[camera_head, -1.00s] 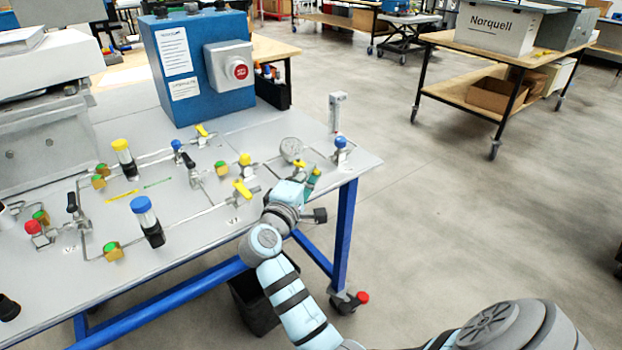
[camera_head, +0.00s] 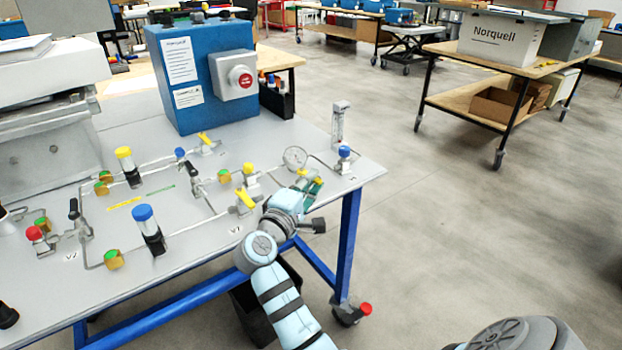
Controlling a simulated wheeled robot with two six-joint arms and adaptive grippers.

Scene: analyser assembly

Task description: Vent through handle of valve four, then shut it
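The flow panel on the bench carries several valves. One yellow-lever valve (camera_head: 243,199) stands near the front edge and another yellow-lever valve (camera_head: 206,140) is further back. A black-handled valve (camera_head: 75,210) is at the left and another black-handled valve (camera_head: 192,170) is near the middle. The small labels are too blurred for me to tell which is valve four. My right gripper (camera_head: 311,184) is over the bench's front right part, right of the front yellow lever and below the round gauge (camera_head: 295,157). Its fingertips are too small to read as open or shut. My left gripper is out of view.
A blue box with a red button (camera_head: 190,70) stands at the back. Blue-capped (camera_head: 149,228) and yellow-capped (camera_head: 127,165) cylinders stand up from the panel. A clear flow tube (camera_head: 340,122) and a blue-knobbed valve (camera_head: 344,158) are near the right edge. Open floor lies right.

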